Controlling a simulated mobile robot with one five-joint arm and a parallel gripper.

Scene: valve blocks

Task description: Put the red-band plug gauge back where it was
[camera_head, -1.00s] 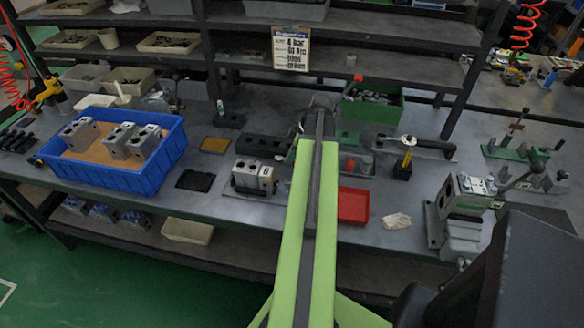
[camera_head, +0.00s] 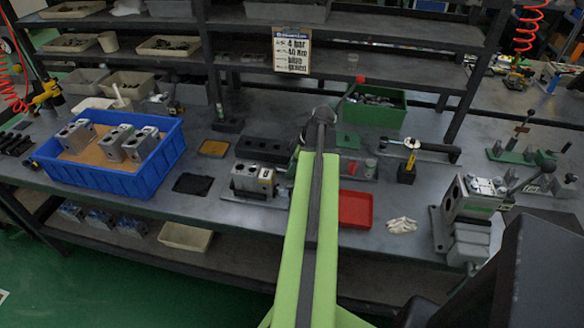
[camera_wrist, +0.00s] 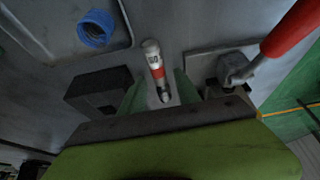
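The plug gauge with the red band (camera_wrist: 157,72) shows in the wrist view, in the middle. It has a pale end marked with letters, a red ring and a dark lower end. My gripper (camera_wrist: 162,98) fills the lower part of that view as a dark bar, with green tapered shapes on both sides of the gauge. I cannot tell whether the fingers touch the gauge. In the head view my arm covers the middle, and its dark end (camera_head: 322,114) is over the back of the bench. I cannot make out the gauge in the head view.
A red-handled lever (camera_head: 358,82) stands close right of my arm's end, its red grip (camera_wrist: 292,27) also in the wrist view. A yellow-marked gauge (camera_head: 410,160) stands in a black block. A red tray (camera_head: 355,209) and blue bin (camera_head: 110,178) are on the bench.

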